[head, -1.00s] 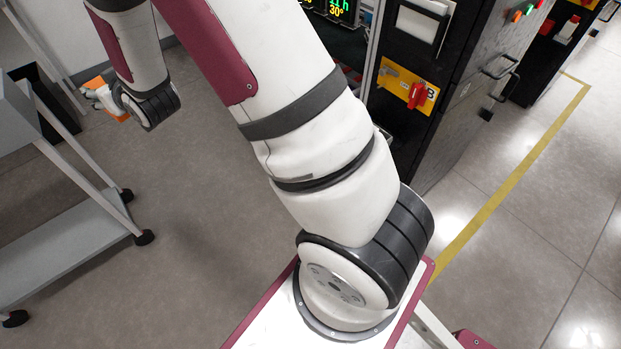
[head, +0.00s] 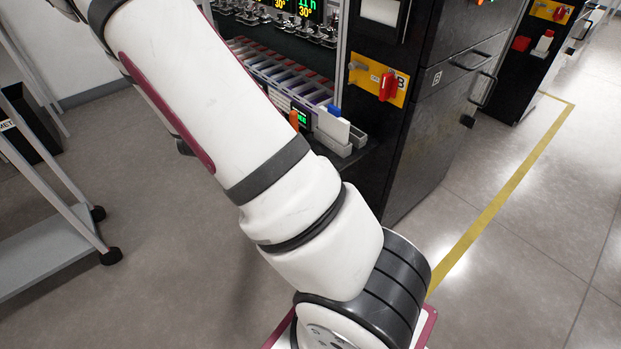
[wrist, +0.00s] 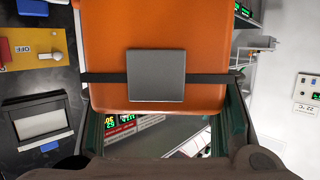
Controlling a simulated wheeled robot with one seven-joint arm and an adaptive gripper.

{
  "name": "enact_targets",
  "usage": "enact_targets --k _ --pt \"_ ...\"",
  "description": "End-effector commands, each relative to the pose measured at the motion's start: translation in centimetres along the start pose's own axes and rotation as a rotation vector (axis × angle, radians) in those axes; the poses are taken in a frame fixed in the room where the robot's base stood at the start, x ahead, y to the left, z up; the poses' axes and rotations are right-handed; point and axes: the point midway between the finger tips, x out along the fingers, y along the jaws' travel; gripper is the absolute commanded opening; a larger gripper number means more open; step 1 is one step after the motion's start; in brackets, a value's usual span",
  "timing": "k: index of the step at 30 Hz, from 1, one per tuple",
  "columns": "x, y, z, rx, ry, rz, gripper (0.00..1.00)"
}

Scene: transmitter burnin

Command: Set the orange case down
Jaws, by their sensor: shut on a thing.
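The orange case (wrist: 155,28) fills the upper middle of the wrist view. It has a dark band across it and a grey square plate (wrist: 156,76) on the band. My gripper (wrist: 160,80) is shut on the case, with one finger at its left side and one at its right. The upper end of the case is cut off by the frame. In the head view my arm runs out at the upper left, and neither the gripper nor the held case is in sight.
A black rack (head: 440,110) with a red switch (head: 388,86) stands right of my arm. Beside it, a shelf holds several trays and a small orange item (head: 294,120). A grey cart (head: 45,255) stands at the left. Open floor (head: 190,270) lies between.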

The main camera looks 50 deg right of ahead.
Motion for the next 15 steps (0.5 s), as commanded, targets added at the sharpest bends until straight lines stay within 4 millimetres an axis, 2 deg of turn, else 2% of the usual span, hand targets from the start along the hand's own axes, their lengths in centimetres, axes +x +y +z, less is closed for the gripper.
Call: enact_targets --k 1,6,14,15 --pt "1.3 1.2 1.6 0.017 0.002 0.064 0.21" --pt "3.4 6.2 4.3 0.084 0.002 0.278 0.21" --pt "4.5 11.7 7.5 0.160 0.002 0.521 0.21" --pt "5.2 13.4 7.3 0.174 0.003 0.564 0.21"
